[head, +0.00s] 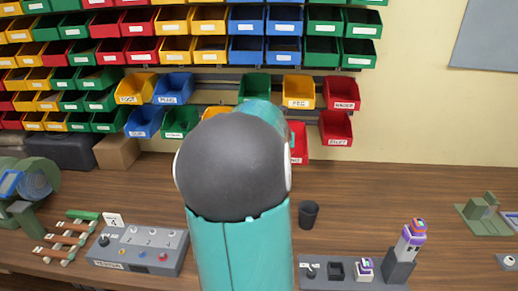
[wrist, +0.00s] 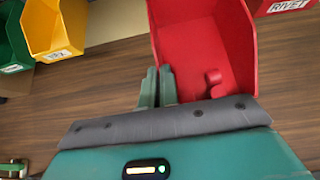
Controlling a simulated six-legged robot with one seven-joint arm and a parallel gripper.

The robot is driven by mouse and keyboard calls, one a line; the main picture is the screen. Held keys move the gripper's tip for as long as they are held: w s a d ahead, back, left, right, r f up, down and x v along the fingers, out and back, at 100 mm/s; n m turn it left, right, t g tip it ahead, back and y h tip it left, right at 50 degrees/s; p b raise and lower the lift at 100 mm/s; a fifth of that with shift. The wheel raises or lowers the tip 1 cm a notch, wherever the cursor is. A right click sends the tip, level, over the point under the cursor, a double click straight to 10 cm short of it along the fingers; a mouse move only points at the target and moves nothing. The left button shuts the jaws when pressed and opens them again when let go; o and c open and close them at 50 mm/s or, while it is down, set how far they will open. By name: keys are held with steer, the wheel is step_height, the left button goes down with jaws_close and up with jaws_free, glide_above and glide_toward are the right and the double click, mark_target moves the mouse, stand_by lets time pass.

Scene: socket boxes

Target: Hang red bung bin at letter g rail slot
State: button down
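A red bin (head: 298,143) shows just right of my arm in the head view, mostly hidden behind it; its label ends in what looks like "NG". In the wrist view a red bin (wrist: 203,45) fills the upper middle, with a small red bung-like piece inside. My gripper (wrist: 156,82) has its two fingers close together at the bin's left wall, apparently pinching it. In the head view my arm hides the gripper. The bin sits lower than the red RIVET bin (head: 335,127) to its right. Rails (head: 219,84) run along the wall; I cannot read any slot letters.
Yellow (head: 299,92), green (head: 254,87) and blue (head: 173,87) bins hang nearby on the rails, with a red one (head: 341,92) at right. The wooden bench (head: 400,190) below carries a dark cup (head: 308,214), a grey control box (head: 138,250) and a grey fixture tray (head: 350,273).

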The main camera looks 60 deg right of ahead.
steer(key=shift+s+d+r, duration=0.25)
steer(key=shift+s+r, duration=0.05)
steer(key=shift+s, duration=0.3)
steer(key=shift+s+d+r, duration=0.25)
steer(key=shift+s, duration=0.35)
steer(key=shift+d, duration=0.15)
steer(key=shift+w+d+f, duration=0.1)
steer(key=shift+w+d, duration=0.05)
steer(key=shift+w, duration=0.15)
steer(key=shift+d, duration=0.4)
steer(key=shift+w+d, duration=0.35)
steer(key=shift+d, duration=0.1)
steer(key=w+d, duration=0.6)
steer(key=d, duration=0.6)
steer(key=shift+d, duration=0.15)
steer(key=shift+r+g+y, duration=0.3)
steer(key=shift+r, duration=0.2)
stand_by(0.3)
